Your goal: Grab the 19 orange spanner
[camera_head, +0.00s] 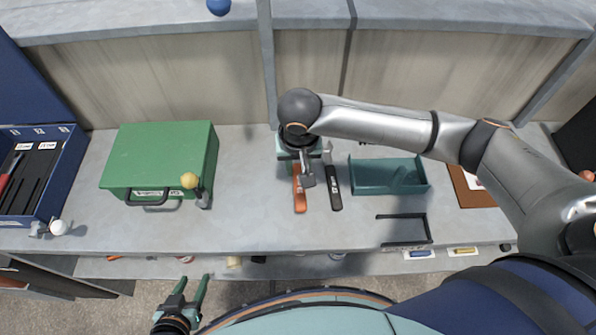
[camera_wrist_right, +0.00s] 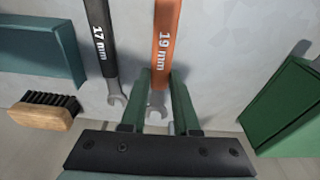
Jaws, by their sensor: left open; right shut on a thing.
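The orange spanner (camera_head: 299,192), marked 19 mm, lies on the grey bench in the head view. In the right wrist view the orange spanner (camera_wrist_right: 166,35) runs between the fingers of my right gripper (camera_wrist_right: 163,78), which is shut on it near its bare metal jaw end. In the head view my right wrist hides that grip. A black spanner (camera_head: 333,186), marked 17 mm in the right wrist view (camera_wrist_right: 101,40), lies beside it, apart from the fingers. My left gripper (camera_head: 191,290) is open and empty, in front of the bench.
A closed green case (camera_head: 160,155) stands to the left, a blue box (camera_head: 52,180) at far left. A teal tray (camera_head: 385,188) and a dark frame (camera_head: 405,229) lie to the right. A wooden brush (camera_wrist_right: 42,117) shows in the wrist view. Bench between case and spanners is clear.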

